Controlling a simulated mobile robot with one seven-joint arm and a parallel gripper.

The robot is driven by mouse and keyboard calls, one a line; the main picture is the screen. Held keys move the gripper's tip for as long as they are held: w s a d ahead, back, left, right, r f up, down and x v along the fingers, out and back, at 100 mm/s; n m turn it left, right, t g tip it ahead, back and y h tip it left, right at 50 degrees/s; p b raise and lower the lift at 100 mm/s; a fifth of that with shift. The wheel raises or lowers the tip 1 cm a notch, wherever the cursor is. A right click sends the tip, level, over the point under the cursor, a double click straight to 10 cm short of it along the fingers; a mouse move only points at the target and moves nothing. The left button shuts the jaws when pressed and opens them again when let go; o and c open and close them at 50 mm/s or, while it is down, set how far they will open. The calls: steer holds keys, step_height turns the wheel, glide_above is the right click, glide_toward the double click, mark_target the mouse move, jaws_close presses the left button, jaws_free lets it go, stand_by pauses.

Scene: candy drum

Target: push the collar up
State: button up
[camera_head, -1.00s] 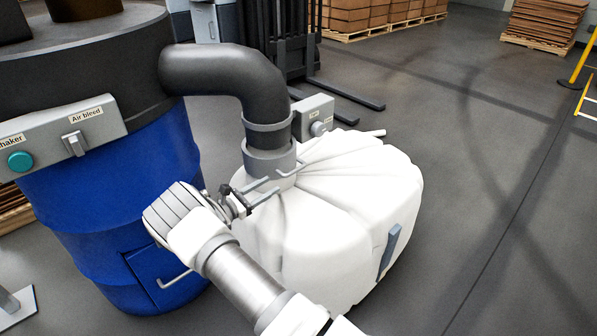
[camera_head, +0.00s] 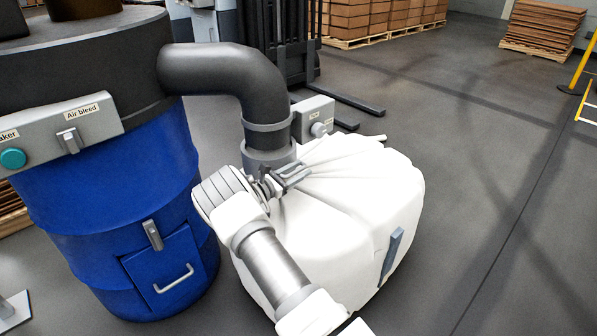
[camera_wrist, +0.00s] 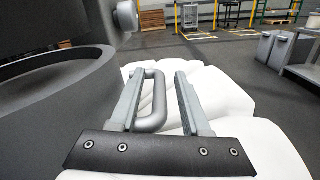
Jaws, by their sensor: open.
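The grey collar (camera_head: 262,157) is a ring around the lower end of the dark pipe, resting at the top of the white bag (camera_head: 370,185). In the wrist view the collar (camera_wrist: 55,115) fills the left side as a large dark curve. A grey U-shaped collar handle (camera_wrist: 160,98) stands between my two fingers. My gripper (camera_head: 298,172) is beside the collar's right front; it also shows in the wrist view (camera_wrist: 160,76). Its jaws are open, with a gap between the handle and the right finger. The left finger is close to the handle; contact is unclear.
The black elbow pipe (camera_head: 235,72) runs from the blue drum (camera_head: 115,210) down to the collar. A grey control box (camera_head: 317,115) with a knob sits just right of the pipe. Forklift forks and pallets stand behind.

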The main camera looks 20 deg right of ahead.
jaws_close()
stand_by(1.3)
